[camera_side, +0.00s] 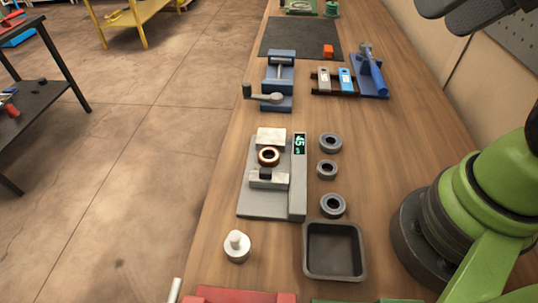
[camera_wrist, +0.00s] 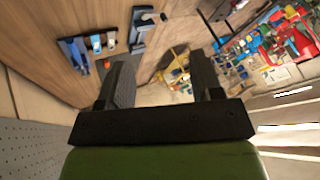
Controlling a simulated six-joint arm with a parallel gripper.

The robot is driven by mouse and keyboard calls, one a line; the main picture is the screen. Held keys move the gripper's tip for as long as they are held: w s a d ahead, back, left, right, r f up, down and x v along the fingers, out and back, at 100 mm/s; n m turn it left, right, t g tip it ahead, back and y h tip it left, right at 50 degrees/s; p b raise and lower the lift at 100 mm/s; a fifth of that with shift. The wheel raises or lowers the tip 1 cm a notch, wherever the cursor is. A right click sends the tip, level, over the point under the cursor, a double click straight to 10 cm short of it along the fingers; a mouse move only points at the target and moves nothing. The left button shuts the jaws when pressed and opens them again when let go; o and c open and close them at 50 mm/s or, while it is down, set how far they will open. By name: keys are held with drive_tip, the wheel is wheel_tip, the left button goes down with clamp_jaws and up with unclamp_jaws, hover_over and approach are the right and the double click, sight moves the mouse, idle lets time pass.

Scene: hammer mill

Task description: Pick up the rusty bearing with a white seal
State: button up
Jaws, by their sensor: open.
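A rusty brown bearing (camera_side: 268,156) sits between two pale metal blocks on a grey gauge fixture (camera_side: 262,208) in the side view. It is too small to tell its seal colour. Three grey bearings (camera_side: 330,142) lie in a column on the table to the right of the fixture. In the wrist view my gripper (camera_wrist: 161,75) is open, with nothing between its two dark fingers. In the side view dark gripper parts show at the upper right edge, above the table and well away from the rusty bearing. No bearing shows in the wrist view.
An empty dark tray (camera_side: 336,278) stands below the grey bearings, and a white knobbed piece (camera_side: 237,246) stands left of it. A blue vise (camera_side: 280,75), a rack with blue parts (camera_side: 345,80) and an orange cube (camera_side: 328,51) are farther back. A digital readout (camera_side: 300,144) rises beside the rusty bearing.

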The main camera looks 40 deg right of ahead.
drive_tip(key=w+a+f+m+g, duration=0.1)
drive_tip(key=w+g, duration=0.2)
drive_tip(key=w, duration=0.4)
drive_tip(key=m+g+h, duration=0.2)
drive_tip(key=g, duration=0.2)
hover_over(269, 155)
wheel_tip(269, 155, down, 23)
drive_tip(key=shift+w+d+r, duration=0.1)
drive_tip(key=shift+r, duration=0.1)
wheel_tip(269, 155, down, 6)
drive_tip(key=shift+f, duration=0.2)
drive_tip(key=c, duration=0.9)
drive_tip(key=shift+o, duration=0.2)
drive_tip(key=shift+r, duration=0.1)
